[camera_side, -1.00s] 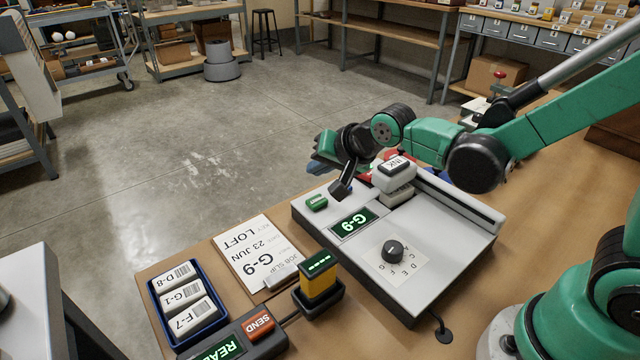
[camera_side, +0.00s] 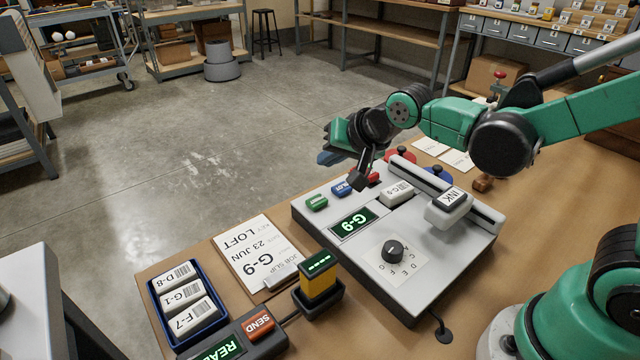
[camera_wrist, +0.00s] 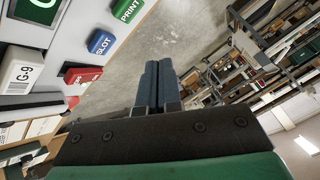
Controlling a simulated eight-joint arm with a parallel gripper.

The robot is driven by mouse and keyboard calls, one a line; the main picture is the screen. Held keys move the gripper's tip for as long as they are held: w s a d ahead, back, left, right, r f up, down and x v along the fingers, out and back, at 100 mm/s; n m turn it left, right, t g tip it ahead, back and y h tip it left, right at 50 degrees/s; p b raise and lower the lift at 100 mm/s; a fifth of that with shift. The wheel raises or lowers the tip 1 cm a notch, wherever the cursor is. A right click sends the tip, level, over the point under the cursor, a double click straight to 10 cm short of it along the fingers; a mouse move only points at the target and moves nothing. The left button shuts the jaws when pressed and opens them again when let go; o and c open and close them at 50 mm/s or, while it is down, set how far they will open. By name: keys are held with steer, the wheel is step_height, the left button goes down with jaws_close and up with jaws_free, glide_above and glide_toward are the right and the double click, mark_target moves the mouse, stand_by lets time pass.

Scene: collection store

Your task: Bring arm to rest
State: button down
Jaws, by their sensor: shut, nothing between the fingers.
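My gripper (camera_side: 330,158) is raised above the far edge of the grey printing machine (camera_side: 350,260). Its blue fingers are together and empty in the wrist view (camera_wrist: 158,86), pointing out over the floor. They touch nothing that I can see. Below and beside it on the machine are a green PRINT button (camera_side: 316,202), a blue SLOT button (camera_side: 342,188) and a red button (camera_wrist: 82,76). A white G-9 block (camera_side: 397,193) sits on the machine, left of the INK carriage (camera_side: 448,203) on its rail. The display (camera_side: 354,223) reads G-9.
A black dial (camera_side: 392,251) is on the machine. Cards (camera_side: 432,147) lie behind.

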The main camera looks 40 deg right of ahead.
steer(key=s+d+r+n+g, duration=0.1)
steer(key=s+d+n, duration=0.2)
steer(key=s+n, duration=0.3)
steer(key=s, duration=0.4)
steer(key=shift+d+r+n+g+h, duration=0.15)
steer(key=shift+d+n+g+h, duration=0.15)
steer(key=shift+g+h, duration=0.1)
